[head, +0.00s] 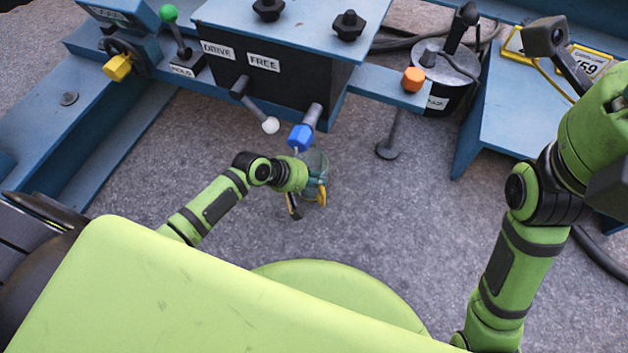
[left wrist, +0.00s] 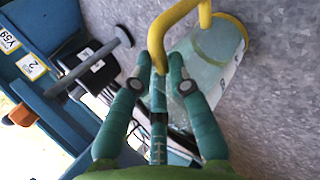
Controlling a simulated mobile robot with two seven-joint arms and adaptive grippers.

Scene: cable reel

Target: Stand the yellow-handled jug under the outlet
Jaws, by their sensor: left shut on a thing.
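The jug (head: 317,166) has a clear, pale body and a yellow handle (head: 321,194). My left gripper (head: 306,199) is shut on that handle. The left wrist view shows its teal fingers closed at the yellow handle (left wrist: 158,42), with the clear body (left wrist: 205,65) and its yellow ring beside them. The blue-tipped pipe (head: 302,136), apparently the outlet, sticks out from the dark box just above the jug in the head view. I cannot tell the height gap or whether the jug touches the floor.
A white-tipped lever (head: 268,124) is left of the blue-tipped pipe. A blue rail with an orange knob (head: 413,79) and a rod with a round foot (head: 388,150) are to the right. Bare grey floor (head: 400,220) lies around the jug.

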